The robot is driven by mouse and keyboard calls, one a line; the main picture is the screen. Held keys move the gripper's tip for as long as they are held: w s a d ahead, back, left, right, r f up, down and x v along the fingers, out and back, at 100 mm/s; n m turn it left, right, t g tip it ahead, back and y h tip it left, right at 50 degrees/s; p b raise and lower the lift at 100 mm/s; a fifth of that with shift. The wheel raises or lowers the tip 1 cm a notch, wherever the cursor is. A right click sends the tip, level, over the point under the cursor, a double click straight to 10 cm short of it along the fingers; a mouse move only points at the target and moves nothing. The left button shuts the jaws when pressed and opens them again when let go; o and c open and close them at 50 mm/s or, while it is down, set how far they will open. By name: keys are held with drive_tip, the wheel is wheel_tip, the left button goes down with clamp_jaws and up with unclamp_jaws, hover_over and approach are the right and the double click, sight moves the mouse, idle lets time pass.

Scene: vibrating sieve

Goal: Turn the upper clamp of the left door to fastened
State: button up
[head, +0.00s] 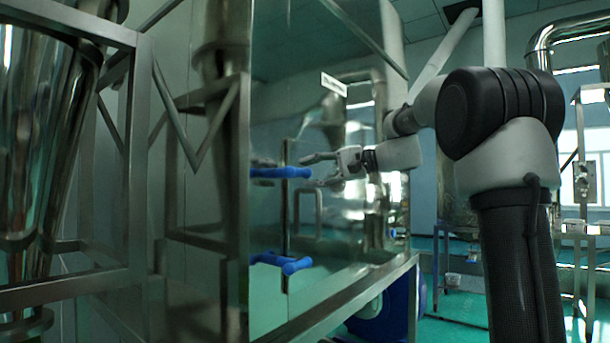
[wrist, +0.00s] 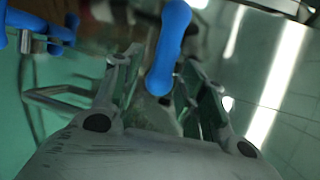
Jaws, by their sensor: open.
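The upper clamp (head: 282,172) has a blue handle and sits on the shiny metal front of the machine in the head view. Its handle lies roughly level, with its knob end toward my gripper (head: 311,172). My gripper is open, its fingers spread just right of that knob. In the wrist view, a blue handle (wrist: 169,48) reaches down between the open fingers of my gripper (wrist: 158,72). I cannot tell whether a finger touches it. The lower clamp (head: 283,263), also blue, is below the upper one in the head view.
A metal bar handle (head: 307,207) stands out from the panel below my gripper. Another blue handle (wrist: 38,27) is at the upper left of the wrist view. A steel frame (head: 137,180) stands at the left, and a blue round part (head: 378,315) is under the machine.

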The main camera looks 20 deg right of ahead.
drive_tip(key=v, duration=0.9)
drive_tip(key=shift+s+d, duration=0.25)
drive_tip(key=shift+d, duration=0.05)
drive_tip(key=shift+w+d+r, duration=0.1)
drive_tip(key=s+d+f+m+g+h, duration=0.1)
drive_tip(key=s+d+f+h, duration=0.15)
drive_tip(key=f, duration=0.55)
drive_tip(key=s+d+f+m+h, duration=0.1)
drive_tip(key=d+f+h, duration=0.25)
drive_tip(key=f, duration=0.45)
drive_tip(key=s+a+f+n+g+h, duration=0.1)
drive_tip(key=s+f+n+h, duration=0.1)
drive_tip(key=s+f, duration=0.3)
drive_tip(key=s+a+f+n+g+h, duration=0.1)
drive_tip(key=s+f+n+h, duration=0.2)
drive_tip(key=s, duration=0.9)
drive_tip(key=s+a+f+n+h, duration=0.1)
drive_tip(key=s+f+n+h, duration=0.1)
drive_tip(key=s+f+n, duration=0.2)
drive_tip(key=shift+s+a+f+g+h, duration=0.25)
drive_tip(key=shift+s+f+g+h, duration=0.15)
drive_tip(key=shift+s+f, duration=1.9)
